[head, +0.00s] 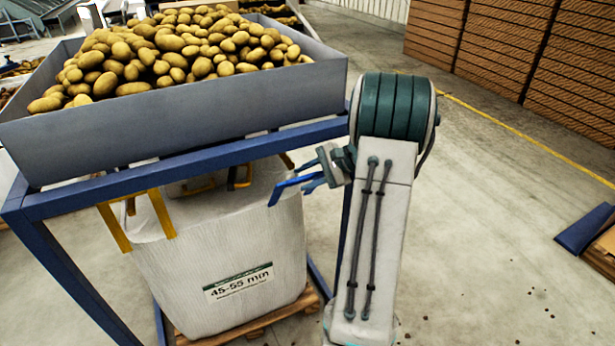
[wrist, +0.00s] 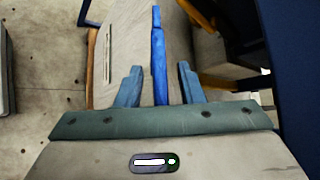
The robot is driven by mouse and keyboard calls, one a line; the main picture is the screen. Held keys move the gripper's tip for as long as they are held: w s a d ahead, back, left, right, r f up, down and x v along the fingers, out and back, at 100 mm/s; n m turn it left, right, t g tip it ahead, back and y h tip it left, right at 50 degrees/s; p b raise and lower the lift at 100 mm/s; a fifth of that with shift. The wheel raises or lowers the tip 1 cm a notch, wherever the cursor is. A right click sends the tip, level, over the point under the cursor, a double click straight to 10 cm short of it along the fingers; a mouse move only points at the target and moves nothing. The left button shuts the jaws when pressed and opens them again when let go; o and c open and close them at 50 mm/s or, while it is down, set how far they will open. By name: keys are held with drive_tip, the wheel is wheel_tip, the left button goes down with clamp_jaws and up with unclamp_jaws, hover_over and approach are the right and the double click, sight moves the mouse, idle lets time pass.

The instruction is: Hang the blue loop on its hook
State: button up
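The blue loop (head: 288,188) is at the right corner of the white bulk bag (head: 225,265), under the potato hopper. In the wrist view the blue loop (wrist: 158,60) shows as a narrow bright blue strap standing between my two fingers. My gripper (head: 312,181) is open around it at the bag's upper right edge. In the wrist view my gripper's fingers (wrist: 159,85) stand on both sides of the strap, with a visible gap on each side. I cannot make out the hook for the blue loop in either view.
A grey hopper (head: 190,120) full of potatoes sits on a blue frame (head: 70,275) over the bag. Yellow loops (head: 162,213) show at other bag corners. A wooden pallet (head: 255,330) lies underneath. Stacked crates (head: 500,40) stand behind. The floor to the right is mostly clear.

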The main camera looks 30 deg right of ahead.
drive_tip(key=shift+d, duration=0.1)
drive_tip(key=v, duration=1.3)
drive_tip(key=shift+s+d+r+b, duration=0.2)
drive_tip(key=shift+r+b, duration=0.05)
drive_tip(key=shift+b, duration=0.05)
